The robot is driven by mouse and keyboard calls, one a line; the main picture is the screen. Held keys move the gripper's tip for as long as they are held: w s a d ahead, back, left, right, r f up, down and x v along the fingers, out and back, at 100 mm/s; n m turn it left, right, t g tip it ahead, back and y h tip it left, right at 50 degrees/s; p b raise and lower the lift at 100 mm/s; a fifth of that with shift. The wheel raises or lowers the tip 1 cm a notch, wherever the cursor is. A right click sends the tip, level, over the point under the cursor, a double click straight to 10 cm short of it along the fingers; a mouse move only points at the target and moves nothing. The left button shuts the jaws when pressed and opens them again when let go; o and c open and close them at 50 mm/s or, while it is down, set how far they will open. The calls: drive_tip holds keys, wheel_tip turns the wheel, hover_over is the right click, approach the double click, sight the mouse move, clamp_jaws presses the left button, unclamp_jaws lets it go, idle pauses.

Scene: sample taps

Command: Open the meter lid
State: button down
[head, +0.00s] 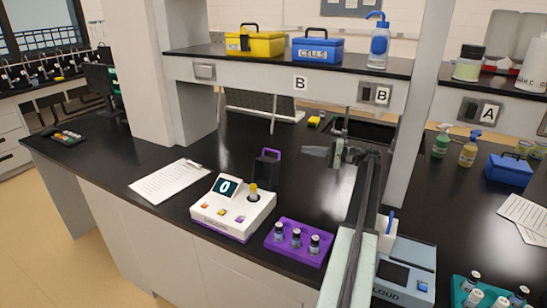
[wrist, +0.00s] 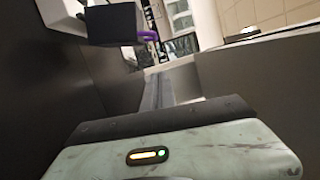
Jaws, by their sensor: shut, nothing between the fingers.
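The white meter (head: 232,208) sits on the black bench with a screen reading 0 and several coloured buttons. A yellow-capped vial (head: 253,189) stands uncovered in its well. The black lid (head: 267,168) with a purple edge stands upright behind the well; its hinge is hard to see. In the wrist view a dark box-like part (wrist: 110,25) with a purple loop, probably the lid, is at the upper left. My gripper (head: 308,151) is shut and empty, above the bench, to the right of the lid and apart from it. It also shows in the wrist view (wrist: 160,78).
A purple rack (head: 299,245) with vials stands right of the meter. A clipboard (head: 169,181) lies to its left. A blue-grey device (head: 405,270) is by my arm. A shelf (head: 300,67) with boxes and a white post (head: 420,100) stand behind.

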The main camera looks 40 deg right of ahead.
drive_tip(key=w+a, duration=0.6)
drive_tip(key=a, duration=0.2)
drive_tip(key=shift+w+a+r+p, duration=0.3)
drive_tip(key=shift+w, duration=0.1)
